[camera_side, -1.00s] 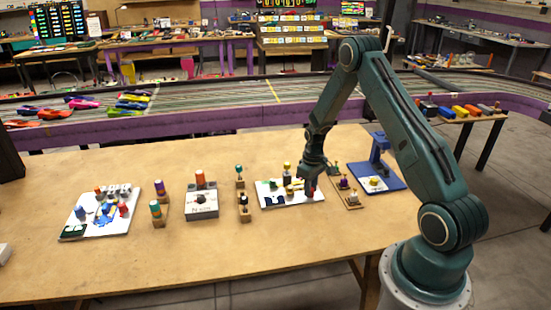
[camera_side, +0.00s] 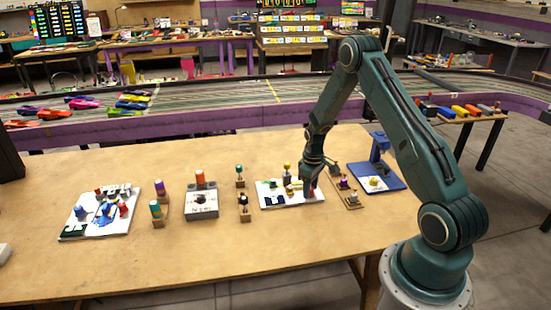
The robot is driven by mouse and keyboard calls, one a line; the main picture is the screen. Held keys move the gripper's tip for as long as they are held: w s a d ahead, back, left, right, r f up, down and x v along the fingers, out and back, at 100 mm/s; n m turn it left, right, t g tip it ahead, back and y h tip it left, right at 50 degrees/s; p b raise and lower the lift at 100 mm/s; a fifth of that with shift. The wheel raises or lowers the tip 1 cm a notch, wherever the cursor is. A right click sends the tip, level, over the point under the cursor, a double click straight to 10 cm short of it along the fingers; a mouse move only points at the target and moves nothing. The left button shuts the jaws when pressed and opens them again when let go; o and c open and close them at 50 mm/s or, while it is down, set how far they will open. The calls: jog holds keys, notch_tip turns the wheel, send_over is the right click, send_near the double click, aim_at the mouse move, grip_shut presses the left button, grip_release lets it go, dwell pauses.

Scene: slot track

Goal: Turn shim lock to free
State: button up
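My gripper (camera_side: 309,190) points down over the right end of a white board (camera_side: 290,201) carrying several small coloured parts. A red piece shows right at the fingertips, and the fingers are too small and dark to tell whether they are open or shut on it. Yellow and brass-coloured parts (camera_side: 287,168) stand just left of the gripper on the same board. I cannot tell which part is the shim lock, nor its position.
A wooden strip with knobs (camera_side: 351,201) and a blue stand (camera_side: 388,182) are close to the right. The front table is clear.

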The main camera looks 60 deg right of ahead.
jog(key=shift+r, duration=0.1)
notch_tip(320, 180, up, 14)
dwell(1.0)
jog(key=s+a+r+t, duration=0.1)
jog(key=s+a+r, duration=0.2)
jog(key=a+r, duration=0.55)
jog(key=s+a+r+t, duration=0.2)
jog(key=s+a+r, duration=0.1)
jog(key=a+r, duration=0.55)
jog(key=s+a+r+t, duration=0.2)
jog(key=s+a+r, duration=0.2)
jog(key=s+a, duration=0.5)
jog(key=s, duration=0.5)
jog(key=shift+s+a+r+t, duration=0.2)
jog(key=shift+s+a+t, duration=0.1)
jog(key=shift+s+a, duration=0.1)
